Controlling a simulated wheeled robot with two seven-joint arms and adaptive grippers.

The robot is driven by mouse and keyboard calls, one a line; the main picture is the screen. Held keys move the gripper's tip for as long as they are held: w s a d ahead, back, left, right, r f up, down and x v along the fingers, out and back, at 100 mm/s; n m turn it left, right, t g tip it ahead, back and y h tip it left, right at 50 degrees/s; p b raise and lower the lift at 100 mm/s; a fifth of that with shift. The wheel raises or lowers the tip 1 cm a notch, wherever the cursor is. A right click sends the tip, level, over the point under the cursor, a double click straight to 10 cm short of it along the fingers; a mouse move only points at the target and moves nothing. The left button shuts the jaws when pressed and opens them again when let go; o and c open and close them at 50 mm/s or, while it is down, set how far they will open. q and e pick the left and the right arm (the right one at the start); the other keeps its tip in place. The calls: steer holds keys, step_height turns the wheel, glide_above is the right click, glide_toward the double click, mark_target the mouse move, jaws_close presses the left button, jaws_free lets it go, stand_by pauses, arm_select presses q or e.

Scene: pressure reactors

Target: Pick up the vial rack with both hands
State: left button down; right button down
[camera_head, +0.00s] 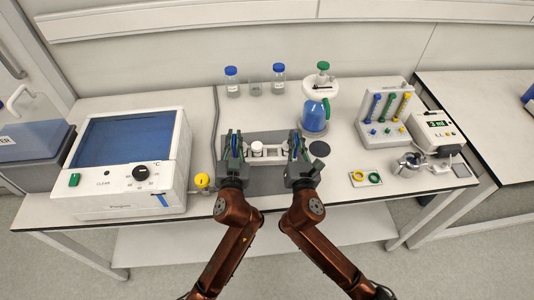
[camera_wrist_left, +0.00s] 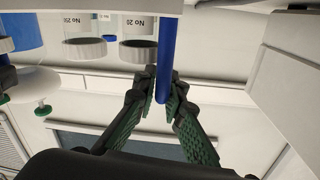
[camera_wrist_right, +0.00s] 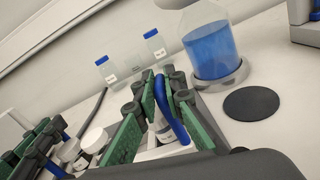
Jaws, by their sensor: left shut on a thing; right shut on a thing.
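The pale vial rack (camera_head: 270,153) is between my two grippers in the head view, with white-capped vials (camera_head: 257,148) in it. My left gripper (camera_head: 234,147) is at the rack's left end. In the left wrist view its green-padded fingers (camera_wrist_left: 163,98) are closed around the end of a blue handle (camera_wrist_left: 165,55). My right gripper (camera_head: 298,147) is at the right end. In the right wrist view its pads close on another blue handle (camera_wrist_right: 176,118). The fingers hide parts of the rack's ends. I cannot tell whether its base touches the surface.
A white heating bath (camera_head: 130,165) stands left, with a yellow knob (camera_head: 202,180) beside it. Blue-capped bottles (camera_head: 232,80) stand behind. A flask of blue liquid (camera_head: 315,115) and a dark disc (camera_head: 319,149) are close on the right. A vertical stand (camera_head: 390,115) is further right.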

arm_select(q)
steer(key=shift+r, duration=0.1)
